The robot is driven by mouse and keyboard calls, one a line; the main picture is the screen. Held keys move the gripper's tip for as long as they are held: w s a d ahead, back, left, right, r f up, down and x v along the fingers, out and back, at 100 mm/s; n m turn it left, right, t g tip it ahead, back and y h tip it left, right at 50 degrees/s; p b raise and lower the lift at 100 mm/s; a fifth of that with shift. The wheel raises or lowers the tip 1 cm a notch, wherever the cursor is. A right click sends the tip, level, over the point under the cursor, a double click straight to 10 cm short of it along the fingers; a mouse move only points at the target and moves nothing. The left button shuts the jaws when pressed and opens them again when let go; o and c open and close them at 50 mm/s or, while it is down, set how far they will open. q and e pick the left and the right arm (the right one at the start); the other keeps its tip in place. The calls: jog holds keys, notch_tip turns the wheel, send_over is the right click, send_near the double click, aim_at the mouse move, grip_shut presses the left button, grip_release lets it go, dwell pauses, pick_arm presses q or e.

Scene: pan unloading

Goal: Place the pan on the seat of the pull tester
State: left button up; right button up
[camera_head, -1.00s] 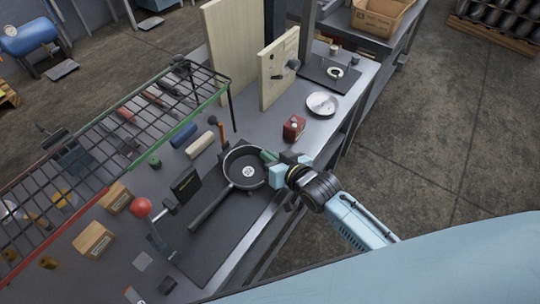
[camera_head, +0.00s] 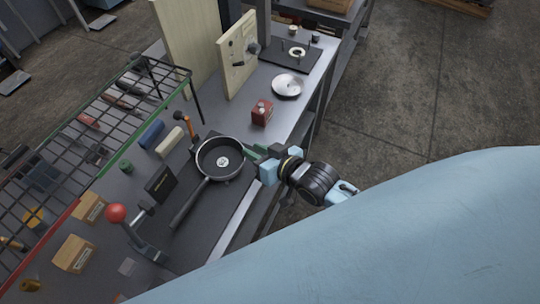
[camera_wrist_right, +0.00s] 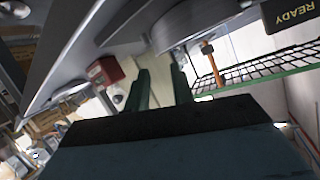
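The black pan (camera_head: 220,158) has a pale disc in its middle. Its handle (camera_head: 188,205) points toward the lower left over a dark mat (camera_head: 215,222) on the bench. In the right wrist view the dark curved side by the top edge seems to be the pan (camera_wrist_right: 190,22). My right gripper (camera_head: 254,154) is just right of the pan's rim. Its two green fingers (camera_wrist_right: 160,82) stand apart with nothing seen between them; touch with the rim cannot be told. My left gripper is out of view. I cannot tell which fixture is the pull tester's seat.
A red-ball lever (camera_head: 115,214) and a black box (camera_head: 160,186) stand left of the pan. A wire rack (camera_head: 95,125) lines the left. A red box (camera_head: 262,112), a silver dish (camera_head: 287,85) and an upright board (camera_head: 238,58) are farther back.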

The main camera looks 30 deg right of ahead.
jog(key=v, duration=0.6)
